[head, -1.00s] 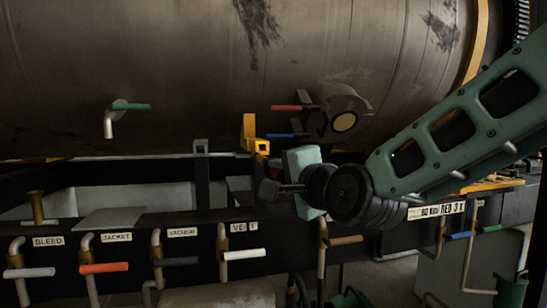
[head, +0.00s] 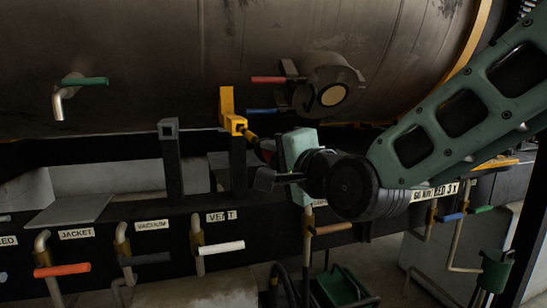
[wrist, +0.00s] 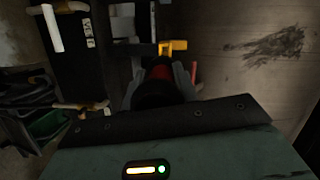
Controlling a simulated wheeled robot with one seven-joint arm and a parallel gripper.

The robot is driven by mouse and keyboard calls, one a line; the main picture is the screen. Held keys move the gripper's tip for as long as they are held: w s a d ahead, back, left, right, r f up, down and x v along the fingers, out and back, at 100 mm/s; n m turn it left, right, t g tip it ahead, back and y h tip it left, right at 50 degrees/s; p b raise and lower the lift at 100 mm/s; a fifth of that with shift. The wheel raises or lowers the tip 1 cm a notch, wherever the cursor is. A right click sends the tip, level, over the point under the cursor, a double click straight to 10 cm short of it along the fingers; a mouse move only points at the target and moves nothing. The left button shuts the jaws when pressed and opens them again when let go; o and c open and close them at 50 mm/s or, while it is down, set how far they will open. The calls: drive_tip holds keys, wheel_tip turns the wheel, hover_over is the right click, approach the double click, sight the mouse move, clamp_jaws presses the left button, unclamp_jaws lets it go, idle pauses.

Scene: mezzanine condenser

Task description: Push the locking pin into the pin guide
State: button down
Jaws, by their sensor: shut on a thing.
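The locking pin (head: 265,154), with a red and black grip, is shut between the fingers of my gripper (head: 268,168). Its red part (wrist: 161,73) shows between the fingers in the wrist view. The pin's front end meets or nearly meets a yellow bracket (head: 230,115) on a dark post, which looks like the pin guide; the bracket also shows just ahead of the fingers in the wrist view (wrist: 174,47). How far the pin is inside the yellow block cannot be told, as the contact is dark and small.
A dark square post (head: 172,165) stands left of the bracket. Red (head: 268,79) and blue (head: 266,111) valve handles are close behind it on the big vessel (head: 200,60). Labelled valves with white (head: 220,247) and orange (head: 62,270) handles line the lower beam.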

sight(246, 136)
drive_tip(key=shift+d+b+x, duration=0.2)
drive_tip(key=shift+b+x, duration=0.2)
drive_tip(key=shift+x, duration=0.85)
drive_tip(key=shift+w+r, duration=0.2)
drive_tip(key=shift+w, duration=0.05)
drive_tip(key=shift+w+a+b, duration=0.2)
drive_tip(key=shift+w+b, duration=0.05)
drive_tip(key=shift+w, duration=0.5)
drive_tip(key=shift+w+a+b, duration=0.25)
drive_tip(key=shift+w, duration=0.5)
drive_tip(key=shift+w, duration=0.2)
drive_tip(key=shift+x, duration=1.05)
drive_tip(key=shift+w+a+r, duration=0.1)
drive_tip(key=shift+w+a, duration=0.25)
drive_tip(key=shift+w, duration=1.2)
drive_tip(key=shift+w+a+f, duration=0.1)
drive_tip(key=shift+w+a, duration=0.3)
drive_tip(key=shift+w, duration=1.15)
drive_tip(key=shift+w+a+r, duration=0.1)
drive_tip(key=shift+w+a, duration=0.25)
drive_tip(key=shift+w, duration=1.2)
drive_tip(key=shift+w, duration=0.1)
